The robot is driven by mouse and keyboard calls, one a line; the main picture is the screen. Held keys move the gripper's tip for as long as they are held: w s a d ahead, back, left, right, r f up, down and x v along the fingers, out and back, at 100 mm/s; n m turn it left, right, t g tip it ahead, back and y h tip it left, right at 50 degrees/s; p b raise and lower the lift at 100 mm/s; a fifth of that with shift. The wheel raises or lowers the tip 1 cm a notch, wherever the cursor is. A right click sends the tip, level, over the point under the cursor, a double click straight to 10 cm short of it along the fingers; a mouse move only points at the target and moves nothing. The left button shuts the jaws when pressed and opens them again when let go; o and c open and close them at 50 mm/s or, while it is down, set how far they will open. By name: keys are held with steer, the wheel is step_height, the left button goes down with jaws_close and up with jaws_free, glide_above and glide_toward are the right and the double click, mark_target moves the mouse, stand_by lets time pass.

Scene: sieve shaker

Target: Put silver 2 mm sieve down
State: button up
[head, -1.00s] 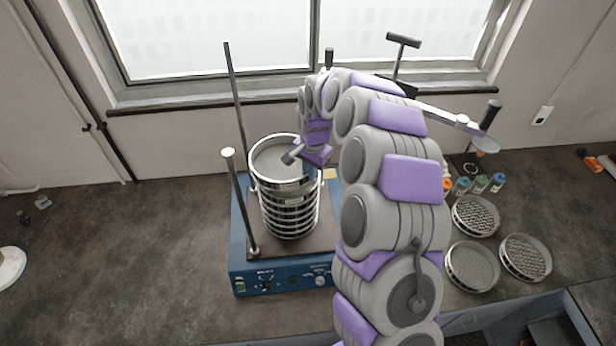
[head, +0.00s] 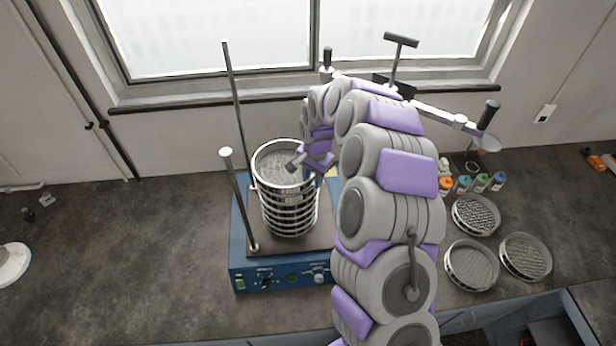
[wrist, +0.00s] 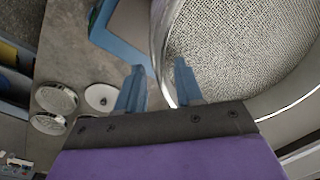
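The silver sieve (head: 257,168) sits at the top of the sieve stack (head: 290,218) on the blue shaker, looking roughly level. Its pale mesh (wrist: 235,45) and curved metal rim (wrist: 160,35) fill the upper right of the wrist view. My gripper (head: 308,164) is at the right side of this top sieve. In the wrist view its two blue fingers (wrist: 157,80) stand apart, one on each side of the rim, with a gap showing beside it. The gripper looks open. Part of the sieve's right side is hidden by the gripper in the head view.
The shaker (head: 275,275) has two upright rods, left (head: 239,200) and behind (head: 233,90). A clamp bar with handles (head: 440,112) lies behind my arm. Several loose sieves (head: 471,266) and small bottles (head: 480,183) stand at right. The left counter is mostly clear.

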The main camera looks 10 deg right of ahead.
step_height(320, 180, up, 12)
steer(key=d+b, duration=0.1)
steer(key=b, duration=0.1)
steer(key=s+r+n, duration=0.2)
steer(key=s+r, duration=0.2)
steer(key=s, duration=0.4)
steer(key=s+d+n+g, duration=0.1)
steer(key=s+d+n, duration=0.1)
steer(key=s, duration=1.5)
steer(key=s+d+n+g, duration=0.1)
steer(key=s+d+n, duration=0.2)
steer(key=s, duration=1.5)
steer(key=shift+s+n+h, duration=0.2)
steer(key=shift+n+h, duration=0.1)
steer(key=shift+n, duration=0.4)
steer(key=shift+f, duration=0.1)
steer(key=shift+d, duration=0.1)
